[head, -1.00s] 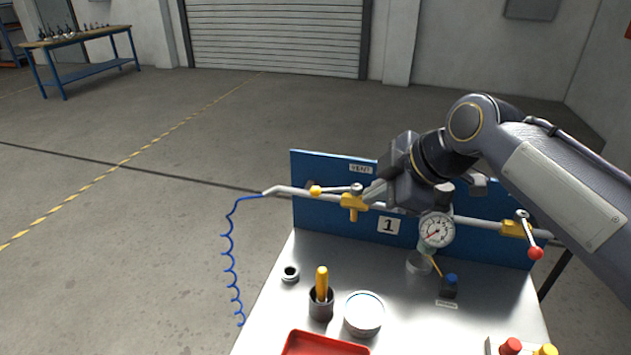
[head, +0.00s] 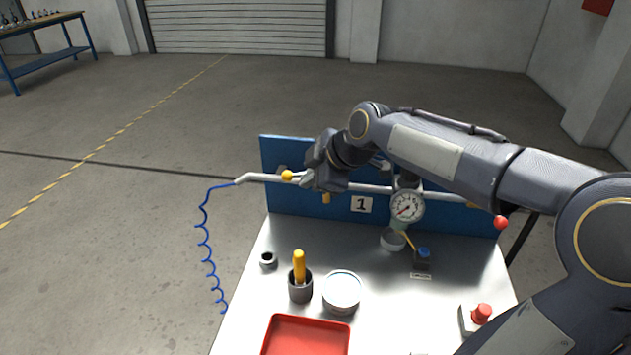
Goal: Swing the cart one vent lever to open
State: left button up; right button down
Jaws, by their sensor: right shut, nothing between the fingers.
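The vent lever's yellow knob (head: 287,175) shows near the left end of the grey pipe (head: 257,178), on the blue panel of the cart marked 1. The lever appears to lie along the pipe, with the knob to the left. My right gripper (head: 304,179) is shut and empty, just right of the knob. It covers the lever's pivot and the vent label; whether it touches the lever I cannot tell. My left gripper is out of view.
A pressure gauge (head: 407,207) and a red-knobbed lever (head: 500,222) are to the right, partly behind my arm. The cart top holds a cup with a yellow handle (head: 299,268), a round tin (head: 342,288) and a red tray (head: 304,338).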

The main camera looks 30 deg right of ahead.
jog(key=shift+w, duration=0.15)
jog(key=shift+w+a+b, duration=0.15)
jog(key=shift+w+b, duration=0.65)
jog(key=shift+w, duration=0.35)
jog(key=shift+s, duration=0.1)
